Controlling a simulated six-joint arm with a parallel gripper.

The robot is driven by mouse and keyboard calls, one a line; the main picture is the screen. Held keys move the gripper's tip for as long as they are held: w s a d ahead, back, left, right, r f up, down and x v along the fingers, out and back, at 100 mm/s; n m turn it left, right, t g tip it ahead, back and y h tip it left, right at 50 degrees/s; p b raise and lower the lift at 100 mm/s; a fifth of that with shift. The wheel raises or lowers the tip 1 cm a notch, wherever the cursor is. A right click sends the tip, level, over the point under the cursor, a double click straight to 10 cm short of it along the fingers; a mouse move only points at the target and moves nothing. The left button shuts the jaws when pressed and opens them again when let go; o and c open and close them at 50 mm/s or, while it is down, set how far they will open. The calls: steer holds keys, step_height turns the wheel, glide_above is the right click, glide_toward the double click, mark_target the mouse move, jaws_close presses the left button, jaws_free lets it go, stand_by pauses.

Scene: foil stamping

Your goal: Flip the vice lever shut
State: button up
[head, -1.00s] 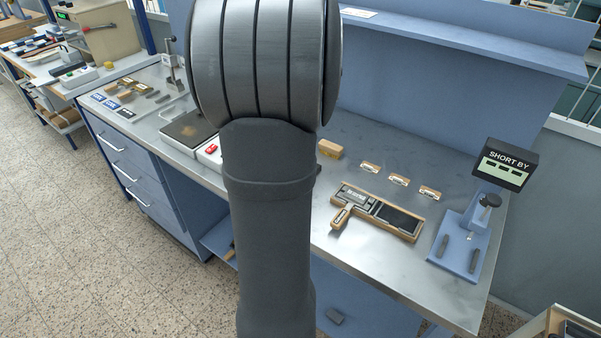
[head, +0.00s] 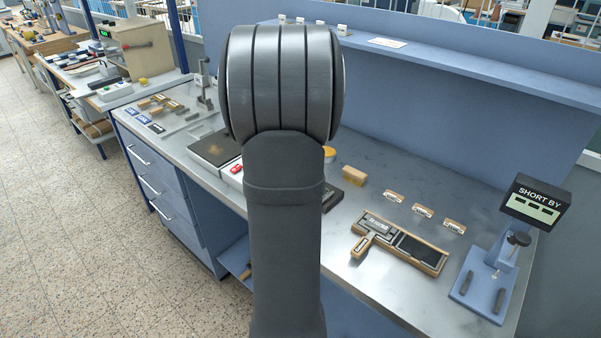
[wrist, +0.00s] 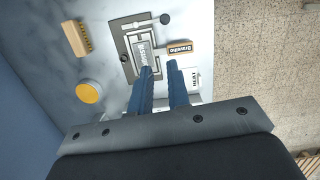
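The vice (wrist: 126,49) is a grey plate with a frame around a line of type (wrist: 142,50). In the head view my arm hides the gripper and most of the vice; a dark edge (head: 347,196) shows beside the arm.
A wooden-handled piece with lettering (wrist: 180,47) lies beside the vice. A white box marked HEAT (wrist: 193,78), a yellow disc (wrist: 90,92) and a wooden block (wrist: 78,38) are near. A wood-framed tray (head: 432,257) and a blue stand (head: 486,283) are farther right.

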steer(key=a+f, duration=0.1)
steer(key=a, duration=0.1)
steer(key=w+a+f+h, duration=0.1)
steer(key=a, duration=0.1)
steer(key=a+f+n+g+h, duration=0.1)
steer(key=a, duration=0.1)
steer(key=shift+w+a+f, duration=0.2)
steer(key=shift+w+f, duration=0.1)
steer(key=shift+w, duration=0.1)
jaws_close()
steer(key=x, duration=0.9)
steer(key=shift+s+d+f, duration=0.15)
steer(key=shift+f, duration=0.05)
steer(key=shift+s+d+f, duration=0.25)
steer(key=shift+s+d, duration=0.45)
steer(key=shift+d, duration=0.3)
steer(key=shift+s+d, duration=0.5)
steer(key=shift+d, duration=0.2)
